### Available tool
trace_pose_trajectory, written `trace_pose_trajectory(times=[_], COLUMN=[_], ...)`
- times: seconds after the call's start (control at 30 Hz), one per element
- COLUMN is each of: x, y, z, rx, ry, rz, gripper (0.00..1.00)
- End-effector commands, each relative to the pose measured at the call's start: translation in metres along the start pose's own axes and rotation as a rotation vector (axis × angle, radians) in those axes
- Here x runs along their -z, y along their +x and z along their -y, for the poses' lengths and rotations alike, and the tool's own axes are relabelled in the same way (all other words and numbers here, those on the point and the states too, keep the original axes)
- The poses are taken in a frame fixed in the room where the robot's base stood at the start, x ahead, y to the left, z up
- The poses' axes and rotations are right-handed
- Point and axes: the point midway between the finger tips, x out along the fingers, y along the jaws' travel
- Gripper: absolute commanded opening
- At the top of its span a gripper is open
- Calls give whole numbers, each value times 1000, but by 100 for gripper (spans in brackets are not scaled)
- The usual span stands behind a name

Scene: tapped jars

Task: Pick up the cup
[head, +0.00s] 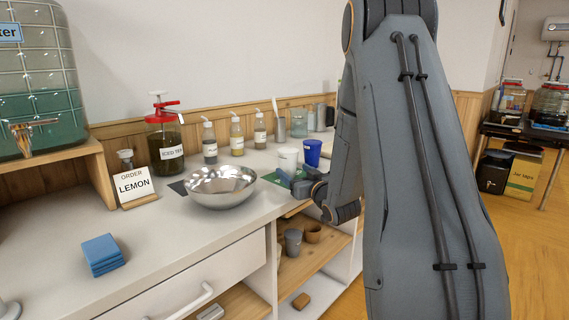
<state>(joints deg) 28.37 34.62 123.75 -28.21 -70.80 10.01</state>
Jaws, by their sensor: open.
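A white cup (288,159) stands upright on the counter, right of the steel bowl. A blue cup (312,152) stands just right of it on or beside a green mat (268,179). The task does not say which cup is meant. My gripper (284,179) is open and empty, low over the mat at the counter's front edge, on the near side of the white cup. It looks apart from both cups. My arm hides the counter to the right.
A steel bowl (220,187) stands close left of my gripper. A red-lidded jar (165,145), pump bottles (237,136) and an order card reading LEMON (134,185) line the back. The open shelf below holds a grey cup (293,242) and a brown cup (313,233).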

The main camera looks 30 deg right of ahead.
Motion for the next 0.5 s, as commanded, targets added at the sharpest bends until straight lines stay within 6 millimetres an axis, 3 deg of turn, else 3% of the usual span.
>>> trace_pose_trajectory(times=[0.5], x=[0], y=[59], z=[-12], rx=[-14], ry=[1], rz=[1], gripper=[68])
